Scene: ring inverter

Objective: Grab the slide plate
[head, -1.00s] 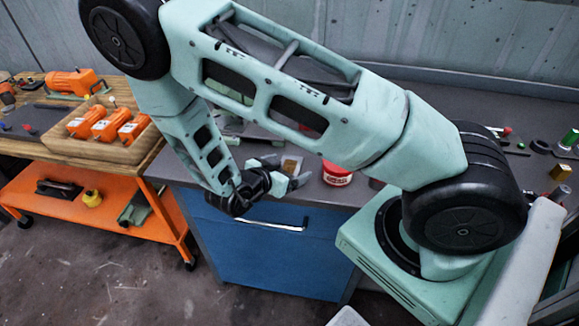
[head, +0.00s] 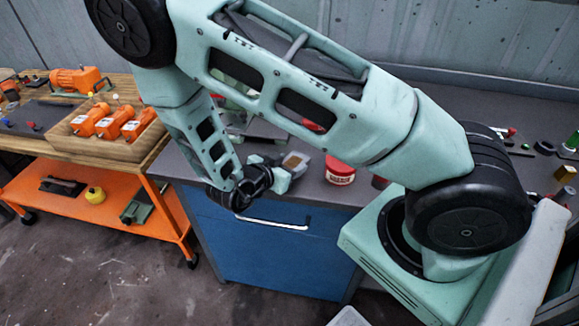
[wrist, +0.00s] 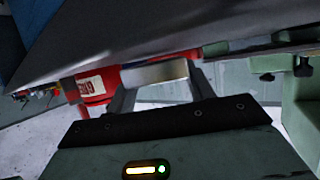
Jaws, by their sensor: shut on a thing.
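The slide plate is a small tan, metallic block (head: 296,160) near the front edge of the grey worktop. In the wrist view it is a shiny pale block (wrist: 155,73) between the fingertips. My gripper (head: 288,168) is shut on it, one finger on each side, as the wrist view also shows (wrist: 160,82). The plate's lower part is hidden by the fingers in the head view. I cannot tell whether it still touches the worktop.
The blue cabinet (head: 265,245) is below the worktop. An orange cart (head: 75,195) at the left carries a wooden tray (head: 103,144) with orange motors. Small parts lie at the far right.

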